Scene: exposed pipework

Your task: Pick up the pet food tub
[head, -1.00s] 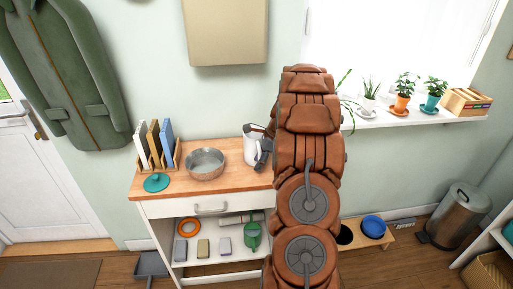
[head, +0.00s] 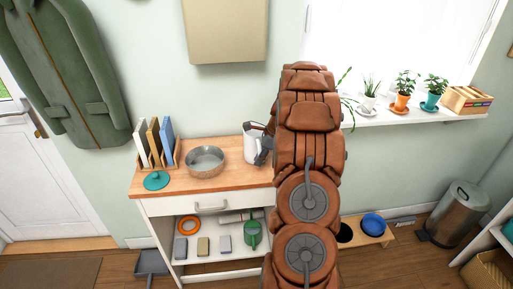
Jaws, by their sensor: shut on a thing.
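A white upright container (head: 250,144), which I take for the pet food tub, is at the right end of the wooden worktop, beside the metal bowl. My dark grey gripper (head: 263,152) is at its right side and shut on it. My brown arm hides part of the gripper and the worktop behind. I cannot tell whether the tub's base touches the worktop.
On the worktop (head: 210,184) stand a metal bowl (head: 205,161), a teal lid (head: 156,181) and a rack of upright boards (head: 154,145). Potted plants line the windowsill (head: 420,116) to the right. A low stand with a blue bowl (head: 373,224) is on the floor.

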